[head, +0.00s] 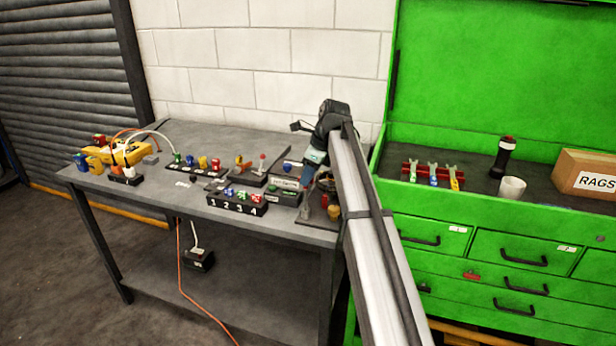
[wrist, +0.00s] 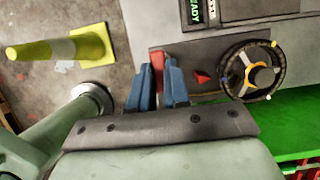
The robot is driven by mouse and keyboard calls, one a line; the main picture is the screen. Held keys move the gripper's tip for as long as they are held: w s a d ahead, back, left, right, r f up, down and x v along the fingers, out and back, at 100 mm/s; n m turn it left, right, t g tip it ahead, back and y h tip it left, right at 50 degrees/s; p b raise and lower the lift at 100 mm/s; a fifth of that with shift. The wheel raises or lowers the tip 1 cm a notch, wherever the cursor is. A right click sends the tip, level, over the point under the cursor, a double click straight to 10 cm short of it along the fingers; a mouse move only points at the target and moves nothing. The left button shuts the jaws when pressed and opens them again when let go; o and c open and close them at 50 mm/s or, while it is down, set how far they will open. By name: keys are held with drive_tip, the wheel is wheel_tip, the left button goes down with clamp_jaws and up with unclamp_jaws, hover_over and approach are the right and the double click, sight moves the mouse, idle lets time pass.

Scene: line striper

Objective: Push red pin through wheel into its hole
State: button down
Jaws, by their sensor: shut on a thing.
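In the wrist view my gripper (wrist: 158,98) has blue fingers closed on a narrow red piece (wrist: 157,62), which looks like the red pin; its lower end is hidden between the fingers. A black wheel (wrist: 231,77) with a yellow and white hub stands to the right of my gripper, apart from it. A small red pointed piece (wrist: 202,77) lies between gripper and wheel on a dark plate (wrist: 205,58). In the head view my gripper (head: 306,190) is low over the right end of the bench; the wheel is partly hidden by my arm. I cannot see the hole.
In the head view a numbered block (head: 237,206) with coloured knobs stands left of my gripper. The green cabinet (head: 480,215) is close on the right.

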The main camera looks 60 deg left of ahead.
drive_tip(key=shift+r, duration=2.4)
